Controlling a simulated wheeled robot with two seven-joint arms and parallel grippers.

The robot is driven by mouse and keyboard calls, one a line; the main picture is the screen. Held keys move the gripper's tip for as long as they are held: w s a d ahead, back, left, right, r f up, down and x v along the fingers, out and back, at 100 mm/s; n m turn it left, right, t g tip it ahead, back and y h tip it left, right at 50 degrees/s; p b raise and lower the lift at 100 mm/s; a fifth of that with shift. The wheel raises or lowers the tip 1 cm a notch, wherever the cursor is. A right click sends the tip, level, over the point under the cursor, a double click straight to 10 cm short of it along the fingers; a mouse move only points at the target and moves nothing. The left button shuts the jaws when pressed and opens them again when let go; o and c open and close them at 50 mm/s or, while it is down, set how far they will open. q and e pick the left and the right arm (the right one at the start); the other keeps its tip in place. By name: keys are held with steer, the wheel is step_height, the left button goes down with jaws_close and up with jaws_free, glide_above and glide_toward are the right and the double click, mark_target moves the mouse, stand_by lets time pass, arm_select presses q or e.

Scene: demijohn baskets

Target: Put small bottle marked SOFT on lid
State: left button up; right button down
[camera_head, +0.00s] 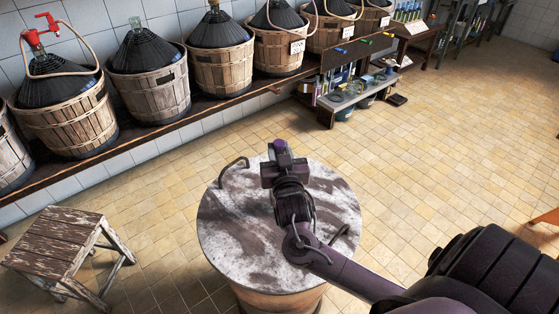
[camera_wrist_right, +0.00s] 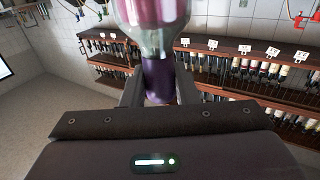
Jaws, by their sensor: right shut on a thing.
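The lid (camera_head: 228,222) is a round, worn grey-white top on a wooden barrel, with a dark bent handle at each side. My right gripper (camera_head: 283,166) is in front of the lid in the head view; the height between them is hard to judge. In the right wrist view it is shut on a small bottle (camera_wrist_right: 150,22) with clear glass, pinkish colour and a narrower purple part (camera_wrist_right: 159,80) between the fingers. In the head view only a small purple bit of it shows at the fingertips. No SOFT marking is readable. My left gripper is out of view.
A worn wooden stool (camera_head: 50,240) stands left of the barrel. Demijohns in wooden baskets (camera_head: 150,92) line a long shelf along the wall. A low bench (camera_head: 352,98) with small items stands behind. Tiled floor (camera_head: 440,160) to the right is clear.

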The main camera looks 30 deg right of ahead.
steer(key=shift+f, duration=1.8)
steer(key=c, duration=1.1)
jaws_free()
steer(key=shift+s+f, duration=0.1)
steer(key=shift+f, duration=0.1)
steer(key=shift+a+r, duration=0.1)
steer(key=b+v, duration=0.2)
steer(key=v, duration=1)
